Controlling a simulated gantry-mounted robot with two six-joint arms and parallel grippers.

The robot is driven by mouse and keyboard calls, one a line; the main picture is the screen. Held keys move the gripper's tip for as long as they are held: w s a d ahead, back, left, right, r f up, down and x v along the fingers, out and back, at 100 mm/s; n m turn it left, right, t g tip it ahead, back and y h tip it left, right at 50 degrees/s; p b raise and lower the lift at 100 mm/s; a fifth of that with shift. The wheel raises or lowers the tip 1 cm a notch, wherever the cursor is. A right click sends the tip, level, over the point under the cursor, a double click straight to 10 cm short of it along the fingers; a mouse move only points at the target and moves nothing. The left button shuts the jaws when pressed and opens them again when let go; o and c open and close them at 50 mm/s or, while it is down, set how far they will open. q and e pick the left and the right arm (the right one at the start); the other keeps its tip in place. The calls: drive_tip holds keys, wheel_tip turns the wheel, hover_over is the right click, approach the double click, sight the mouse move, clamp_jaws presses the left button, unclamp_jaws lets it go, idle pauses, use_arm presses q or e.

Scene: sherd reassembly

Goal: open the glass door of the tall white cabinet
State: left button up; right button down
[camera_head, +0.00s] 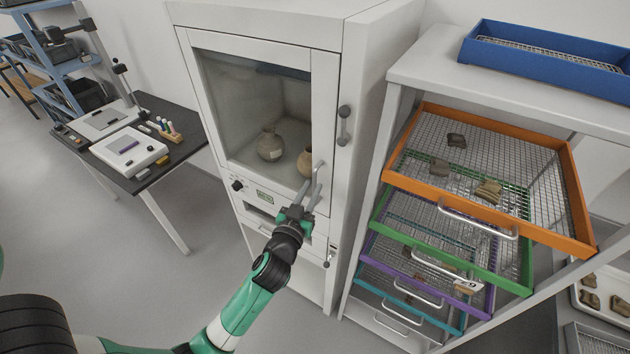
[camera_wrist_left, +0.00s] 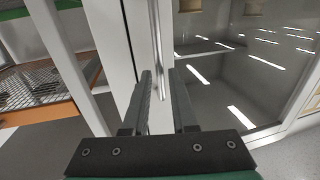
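The tall white cabinet (camera_head: 365,100) stands in the middle of the head view. Its glass door (camera_head: 235,100) looks closed, with two round pots visible behind the glass. A slim vertical metal handle (camera_head: 319,172) sits low on the door's right side; it also shows in the left wrist view (camera_wrist_left: 157,45). My left gripper (camera_head: 311,190) is at the handle. In the left wrist view its two dark fingers (camera_wrist_left: 161,72) are apart, with the handle running between them and a gap visible. I cannot tell whether either finger touches it. My right gripper is not in view.
To the right, a rack holds pulled-out mesh trays, the top one orange (camera_head: 419,188), close to the cabinet. A blue tray (camera_head: 530,63) sits on top of the rack. A dark table (camera_head: 150,180) with instruments stands at left. The floor before the cabinet's left side is clear.

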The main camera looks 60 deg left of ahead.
sight(314, 184)
use_arm(q)
drive_tip(key=shift+x, duration=1.6)
drive_tip(key=shift+c, duration=0.2)
clamp_jaws()
